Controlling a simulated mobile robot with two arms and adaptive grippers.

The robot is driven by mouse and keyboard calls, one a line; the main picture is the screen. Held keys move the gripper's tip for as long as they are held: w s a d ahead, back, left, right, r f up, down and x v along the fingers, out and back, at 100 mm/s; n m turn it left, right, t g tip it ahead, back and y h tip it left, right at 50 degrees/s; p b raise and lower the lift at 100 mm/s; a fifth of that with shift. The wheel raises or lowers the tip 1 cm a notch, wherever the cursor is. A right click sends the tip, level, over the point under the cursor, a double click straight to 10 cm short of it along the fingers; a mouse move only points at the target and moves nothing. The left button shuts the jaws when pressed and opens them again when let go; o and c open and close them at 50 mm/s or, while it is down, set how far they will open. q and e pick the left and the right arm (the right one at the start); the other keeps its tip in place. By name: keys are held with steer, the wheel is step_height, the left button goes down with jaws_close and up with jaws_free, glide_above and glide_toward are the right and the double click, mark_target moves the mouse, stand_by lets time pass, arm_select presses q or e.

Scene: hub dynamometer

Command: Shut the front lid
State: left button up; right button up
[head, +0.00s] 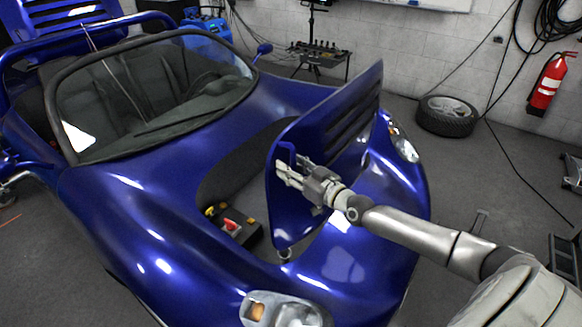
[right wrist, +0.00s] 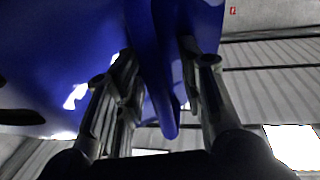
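The front lid (head: 345,125) is a blue panel with dark slatted vents, standing raised and tilted over the open front compartment of the blue car (head: 110,210). A small blue handle (head: 284,152) sticks out from the lid's left side. My right gripper (head: 284,172) is at the lid near this handle. In the right wrist view its fingers (right wrist: 160,85) are spread apart, with a narrow blue piece (right wrist: 163,100) between them. A gap shows on either side of that piece. My left gripper is not in view.
The open compartment holds a dark battery-like box (head: 236,228) with red and yellow parts. The windshield (head: 150,90) rises behind it. A loose wheel (head: 446,115) lies on the floor at right, and a fire extinguisher (head: 548,85) hangs on the wall. Floor right of the car is mostly clear.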

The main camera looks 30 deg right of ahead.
steer(key=shift+w+r, duration=0.1)
steer(key=shift+c, duration=0.4)
jaws_close()
steer(key=shift+w+a+p, duration=0.1)
steer(key=shift+w+p, duration=0.25)
stand_by(0.3)
